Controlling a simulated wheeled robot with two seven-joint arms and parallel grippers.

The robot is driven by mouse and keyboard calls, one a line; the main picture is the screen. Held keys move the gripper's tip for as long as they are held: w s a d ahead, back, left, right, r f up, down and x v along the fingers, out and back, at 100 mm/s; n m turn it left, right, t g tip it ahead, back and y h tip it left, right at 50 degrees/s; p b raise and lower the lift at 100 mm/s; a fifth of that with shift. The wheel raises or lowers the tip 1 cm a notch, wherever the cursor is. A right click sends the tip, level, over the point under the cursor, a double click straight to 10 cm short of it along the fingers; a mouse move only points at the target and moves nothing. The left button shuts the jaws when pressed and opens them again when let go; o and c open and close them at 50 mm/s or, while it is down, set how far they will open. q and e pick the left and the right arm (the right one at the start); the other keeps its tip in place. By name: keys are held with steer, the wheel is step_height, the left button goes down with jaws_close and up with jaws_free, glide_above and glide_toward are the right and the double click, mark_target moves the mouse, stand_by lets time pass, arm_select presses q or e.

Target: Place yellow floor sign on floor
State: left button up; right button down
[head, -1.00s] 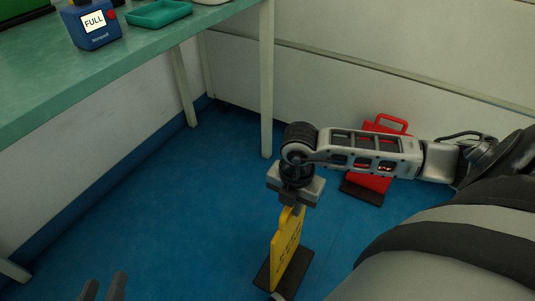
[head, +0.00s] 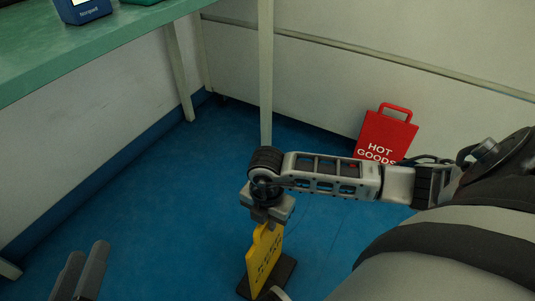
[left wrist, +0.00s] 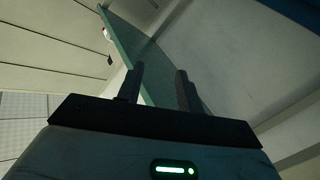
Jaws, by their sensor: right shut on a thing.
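The yellow floor sign (head: 263,262) with dark lettering stands upright on a dark base in the head view. My right gripper (head: 266,219) is shut on the top of the sign from above. The sign's base is low by the blue floor (head: 190,205), but I cannot tell if it touches. My left gripper (head: 82,272) is at the bottom left of the head view. In the left wrist view its fingers (left wrist: 159,88) are apart, with nothing between them.
A red "HOT GOODS" sign (head: 387,133) stands by the wall, partly behind my right arm. A green-topped bench (head: 100,52) with pale legs is at upper left, bearing a blue device (head: 82,10). The blue floor left of the yellow sign is clear.

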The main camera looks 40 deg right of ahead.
steer(key=shift+w, duration=0.1)
steer(key=c, duration=1.4)
jaws_free()
steer(key=shift+r, duration=0.1)
